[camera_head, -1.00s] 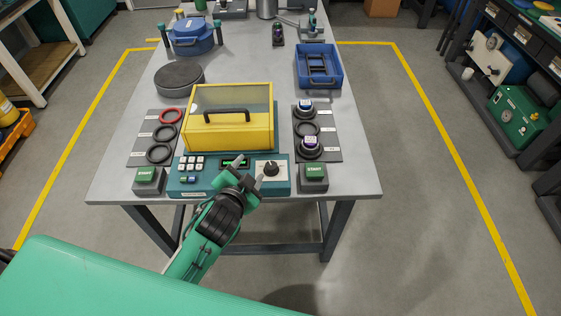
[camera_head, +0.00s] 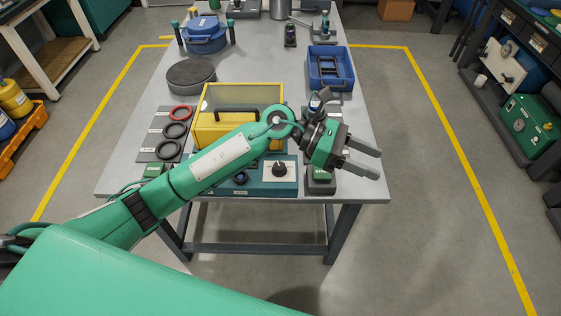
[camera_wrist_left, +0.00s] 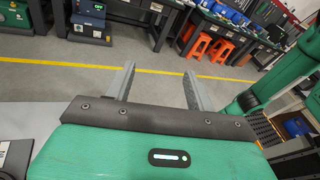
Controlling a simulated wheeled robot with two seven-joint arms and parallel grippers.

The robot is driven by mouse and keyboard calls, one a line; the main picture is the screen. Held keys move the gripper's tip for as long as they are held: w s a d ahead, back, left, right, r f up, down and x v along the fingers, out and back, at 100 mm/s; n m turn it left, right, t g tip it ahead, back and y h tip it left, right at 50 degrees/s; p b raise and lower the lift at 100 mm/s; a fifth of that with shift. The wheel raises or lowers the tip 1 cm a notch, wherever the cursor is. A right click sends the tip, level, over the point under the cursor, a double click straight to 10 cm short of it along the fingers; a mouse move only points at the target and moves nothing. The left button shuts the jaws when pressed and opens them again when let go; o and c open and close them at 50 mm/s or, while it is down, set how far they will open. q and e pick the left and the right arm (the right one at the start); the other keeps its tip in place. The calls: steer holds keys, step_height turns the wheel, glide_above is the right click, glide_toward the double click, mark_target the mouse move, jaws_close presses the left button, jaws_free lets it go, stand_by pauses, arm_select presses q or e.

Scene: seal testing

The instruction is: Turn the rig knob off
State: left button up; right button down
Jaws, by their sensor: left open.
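The rig knob (camera_head: 279,169) is black and sits on a white plate at the right end of the teal control panel (camera_head: 262,189), at the table's front edge. The yellow rig box (camera_head: 215,132) with its clear lid and black handle stands behind the panel. My left gripper (camera_head: 366,159) is open and empty, to the right of the knob and apart from it, over the table's front right corner. In the left wrist view its two fingers (camera_wrist_left: 158,88) stand apart with nothing between them. My left arm hides part of the panel. My right gripper is not in view.
A dark green-topped button box (camera_head: 320,182) lies under my left gripper. Black and red rings (camera_head: 174,130) lie on a mat at the left. A blue tray (camera_head: 318,81) and a round dark disc (camera_head: 191,78) are farther back. Floor in front is clear.

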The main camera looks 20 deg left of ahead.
arm_select(q)
steer(key=w+a+f+m+y, duration=0.2)
steer(key=a+f+m+y, duration=0.15)
steer(key=f+y, duration=0.2)
steer(key=m+y, duration=0.2)
steer(key=y, duration=0.9)
glide_toward(279, 165)
steer(key=shift+t, duration=0.4)
steer(key=f+p, duration=0.1)
steer(key=f, duration=0.2)
steer(key=f+p, duration=0.1)
steer(key=f, duration=0.1)
steer(key=s+f+p, duration=0.1)
steer(key=f, duration=0.2)
steer(key=shift+s+a+f, duration=0.1)
steer(key=shift+a+f, duration=0.05)
steer(key=shift+f, duration=0.15)
steer(key=c, duration=1)
